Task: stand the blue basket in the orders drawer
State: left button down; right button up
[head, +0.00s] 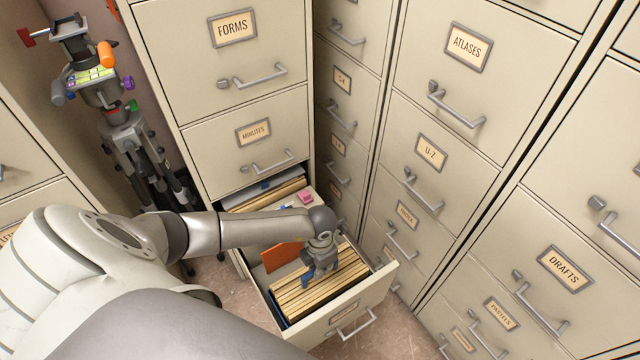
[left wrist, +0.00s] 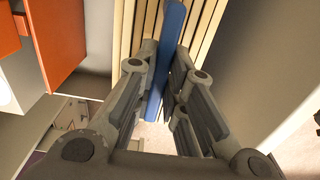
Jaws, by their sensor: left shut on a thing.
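My left gripper (head: 310,275) is down in an open, long drawer (head: 362,297), among tan folders. Its label (head: 343,312) is too small to read for sure. In the left wrist view the gripper (left wrist: 162,100) is shut on a narrow blue strip. I take the strip for part of the blue basket (left wrist: 170,45); the fingers and arm hide its full shape. The strip stands on edge between the fingers, with tan folders (left wrist: 205,30) beyond it. My right gripper is not in view.
An orange panel (head: 283,255) stands in the drawer left of the folders. A pink block (head: 305,196) lies farther back. Shut cabinets flank the drawer, such as the ATLASES drawer (head: 455,90). A tripod (head: 135,150) stands at left. Bare floor (head: 385,325) shows in front.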

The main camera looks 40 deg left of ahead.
pick_arm(q)
jog(key=shift+f, duration=0.15)
dwell(0.5)
jog(key=c, duration=1.4)
grip_release()
jog(key=shift+s+f, duration=0.1)
notch_tip(320, 180, up, 3)
jog(key=shift+f+p, duration=0.2)
jog(key=shift+p, duration=0.7)
jog(key=shift+r+p, duration=2)
jog(key=shift+r, duration=0.35)
